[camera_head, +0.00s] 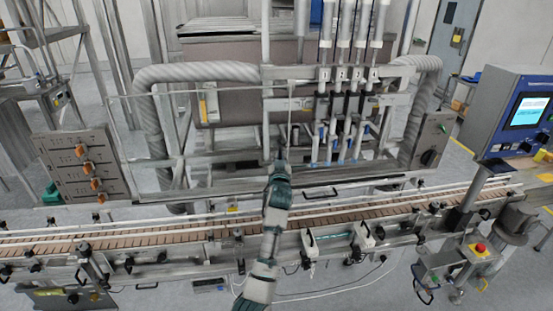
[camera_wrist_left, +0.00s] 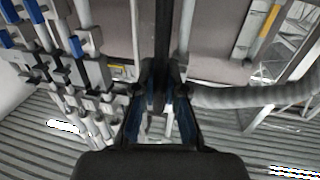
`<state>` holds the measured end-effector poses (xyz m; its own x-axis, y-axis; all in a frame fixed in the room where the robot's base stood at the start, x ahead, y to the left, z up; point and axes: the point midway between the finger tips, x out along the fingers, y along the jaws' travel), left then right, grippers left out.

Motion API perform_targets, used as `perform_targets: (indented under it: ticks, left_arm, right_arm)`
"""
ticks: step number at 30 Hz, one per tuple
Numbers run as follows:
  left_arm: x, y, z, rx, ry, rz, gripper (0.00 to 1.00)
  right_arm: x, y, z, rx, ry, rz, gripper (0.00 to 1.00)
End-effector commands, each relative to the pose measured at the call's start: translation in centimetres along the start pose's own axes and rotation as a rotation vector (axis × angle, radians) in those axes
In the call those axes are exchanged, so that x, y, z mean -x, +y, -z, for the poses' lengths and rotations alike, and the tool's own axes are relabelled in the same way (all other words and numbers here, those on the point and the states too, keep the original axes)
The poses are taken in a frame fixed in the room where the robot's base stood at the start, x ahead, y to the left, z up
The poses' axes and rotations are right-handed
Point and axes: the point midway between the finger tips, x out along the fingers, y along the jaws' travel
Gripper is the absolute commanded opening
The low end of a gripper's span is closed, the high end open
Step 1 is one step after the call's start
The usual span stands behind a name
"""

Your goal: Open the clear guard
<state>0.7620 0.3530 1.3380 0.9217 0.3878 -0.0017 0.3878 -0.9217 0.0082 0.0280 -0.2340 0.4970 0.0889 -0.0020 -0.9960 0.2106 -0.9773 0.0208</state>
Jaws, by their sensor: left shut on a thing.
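The clear guard is see-through, so its panel is hard to make out; a thin pale rail (camera_head: 190,93) that looks like its frame runs in front of the filler. My left gripper (camera_head: 281,157) reaches up over the conveyor to the front of the filler. In the left wrist view its two fingers (camera_wrist_left: 160,92) are closed around a dark upright bar (camera_wrist_left: 162,40), which looks like the guard's handle. My right gripper is not in view.
The filler's nozzles (camera_head: 340,130) stand right of my gripper. A conveyor (camera_head: 130,238) crosses below. A ribbed hose (camera_head: 148,130) bends down at left. A knob panel (camera_head: 82,168) stands at left, a blue control screen (camera_head: 528,113) at right.

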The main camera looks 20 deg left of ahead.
Motion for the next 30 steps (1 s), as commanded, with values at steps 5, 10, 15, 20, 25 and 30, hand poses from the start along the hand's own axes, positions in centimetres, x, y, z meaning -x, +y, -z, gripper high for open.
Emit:
perform_targets:
  ticks: [5, 10, 15, 20, 25, 30]
  left_arm:
    - [0.0, 0.0, 0.3, 0.001, 0.005, 0.000, 0.00]
    - [0.0, -0.4, 0.2, 0.003, 0.005, 0.000, 0.00]
    - [0.0, -0.8, 0.2, 0.006, 0.004, 0.000, 0.36]
    - [-0.1, -0.8, 0.1, 0.006, 0.002, 0.000, 0.37]
    - [0.0, -0.7, 0.0, 0.005, 0.002, 0.000, 0.37]
    - [1.6, -0.6, 0.0, 0.005, 0.003, -0.001, 0.37]
  right_arm:
    - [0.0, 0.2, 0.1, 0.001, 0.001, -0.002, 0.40]
    - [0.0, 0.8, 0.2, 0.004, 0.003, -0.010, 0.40]
    - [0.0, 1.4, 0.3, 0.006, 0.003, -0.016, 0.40]
    - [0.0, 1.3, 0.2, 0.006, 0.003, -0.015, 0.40]
    - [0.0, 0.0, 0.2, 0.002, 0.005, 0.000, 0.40]
    - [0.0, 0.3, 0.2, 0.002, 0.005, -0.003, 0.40]
